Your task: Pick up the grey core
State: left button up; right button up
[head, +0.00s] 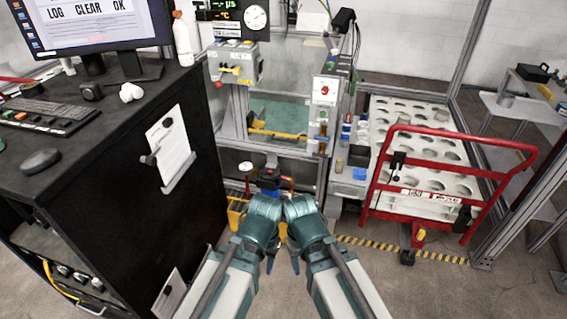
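My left gripper (270,264) and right gripper (295,264) hang low in the middle of the head view, close together below my folded teal wrists. Only small dark tips show, so I cannot tell if they are open or shut. No core is visible at either one. A small grey-brown cylinder (339,165) stands on the bench ledge right of the gantry frame. I cannot tell which, if either, is the grey core.
A black cabinet (120,190) with monitor (95,22) and keyboard (45,115) fills the left. A white tray rack (415,115) with round holes stands at the right, behind a red cart handle (455,137). Yellow-black floor tape (400,249) runs before it. Open floor lies at the lower right.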

aim_at(338, 168)
jog(key=i+l+u, duration=0.15)
jog(key=i+l, duration=0.15)
jog(key=i+l+u, duration=0.1)
jog(key=i+l, duration=0.15)
jog(key=l, duration=0.15)
jog(key=i+l+u, duration=0.15)
jog(key=i+l, duration=0.15)
jog(key=i+l+u, duration=0.1)
jog(key=i+l, duration=0.15)
jog(key=l, duration=0.25)
jog(key=i+l+u, duration=0.15)
jog(key=l, duration=0.25)
jog(key=i, duration=0.05)
